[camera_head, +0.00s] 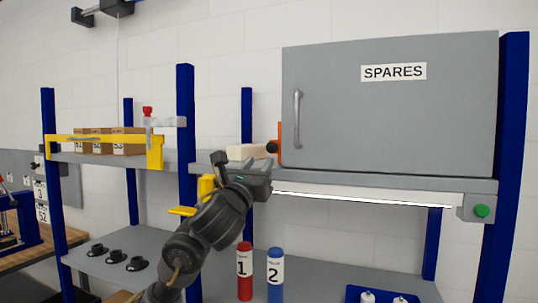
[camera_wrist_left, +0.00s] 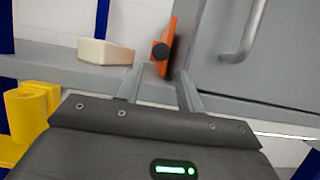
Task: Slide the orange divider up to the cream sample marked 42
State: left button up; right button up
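The orange divider (camera_head: 280,144) stands upright on the shelf, close to the left side of the grey cabinet. My left gripper (camera_wrist_left: 160,78) is open and empty, in front of the shelf. Its two fingers point toward the divider, and the knob appears between their lines, seemingly beyond the tips. My right gripper is not in view.
The grey SPARES cabinet (camera_head: 392,110) is right of the divider. A blue post (camera_head: 186,120) and a yellow part (camera_head: 206,187) stand left of my left gripper. Red (camera_head: 245,280) and blue (camera_head: 275,283) cylinders stand below. The shelf between sample and divider looks clear.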

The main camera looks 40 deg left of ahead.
aim_at(271, 148)
pick_arm(q)
jog(key=x, duration=0.8)
jog(key=shift+w, duration=0.2)
jog(key=shift+w+f, duration=0.1)
grip_shut()
